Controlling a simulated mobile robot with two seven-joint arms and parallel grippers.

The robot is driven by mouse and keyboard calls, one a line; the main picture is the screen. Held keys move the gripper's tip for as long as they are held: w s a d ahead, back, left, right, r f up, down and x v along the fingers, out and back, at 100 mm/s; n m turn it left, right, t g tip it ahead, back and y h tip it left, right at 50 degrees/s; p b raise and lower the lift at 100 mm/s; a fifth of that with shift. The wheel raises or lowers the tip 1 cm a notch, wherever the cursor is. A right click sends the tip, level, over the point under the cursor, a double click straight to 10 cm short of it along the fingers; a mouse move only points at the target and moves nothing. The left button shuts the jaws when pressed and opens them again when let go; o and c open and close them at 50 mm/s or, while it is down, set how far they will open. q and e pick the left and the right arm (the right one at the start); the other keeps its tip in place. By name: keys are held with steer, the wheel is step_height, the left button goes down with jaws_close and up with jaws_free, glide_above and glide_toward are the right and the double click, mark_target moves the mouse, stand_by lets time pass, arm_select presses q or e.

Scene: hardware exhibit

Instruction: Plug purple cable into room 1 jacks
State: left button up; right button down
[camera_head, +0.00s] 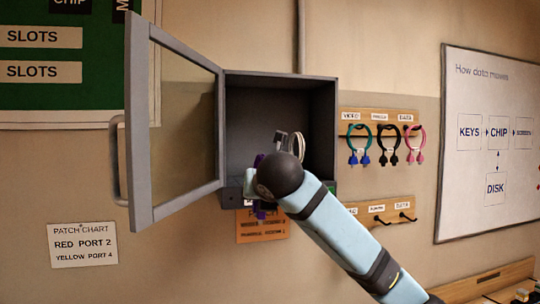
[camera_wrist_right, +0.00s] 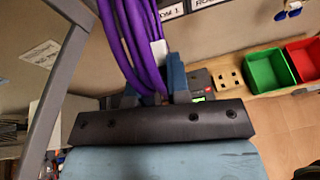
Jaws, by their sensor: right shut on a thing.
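The purple cable (camera_wrist_right: 130,45) is a bundle of purple strands running up from between the two blue fingers of my right gripper (camera_wrist_right: 155,88), which is shut on it. In the head view, bits of the purple cable (camera_head: 261,212) show above and below my right gripper (camera_head: 252,185), at the lower front of an open grey cabinet (camera_head: 328,120). My wrist hides much of the cable there. A label ending in "OM 1" (camera_wrist_right: 172,12) shows beyond the cable in the wrist view. The jack openings cannot be made out. My left gripper is not in view.
The cabinet's glass door (camera_head: 139,120) stands open to the left. Teal, black and pink cables hang on a wooden rack (camera_head: 380,115) to the right. A green bin (camera_wrist_right: 270,70) and a red bin (camera_wrist_right: 306,60) show in the wrist view. An orange card (camera_head: 262,232) hangs below the cabinet.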

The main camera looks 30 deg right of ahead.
step_height(320, 180, up, 8)
steer(key=s, duration=0.2)
steer(key=w+d, duration=0.3)
steer(key=w, duration=0.6)
steer(key=w+d, duration=0.2)
steer(key=w, duration=0.8)
steer(key=shift+w+d+f, duration=0.25)
steer(key=shift+d, duration=0.15)
steer(key=shift+n, duration=0.7)
steer(key=shift+s, duration=0.1)
stand_by(0.7)
steer(key=shift+f, duration=1)
stand_by(2.1)
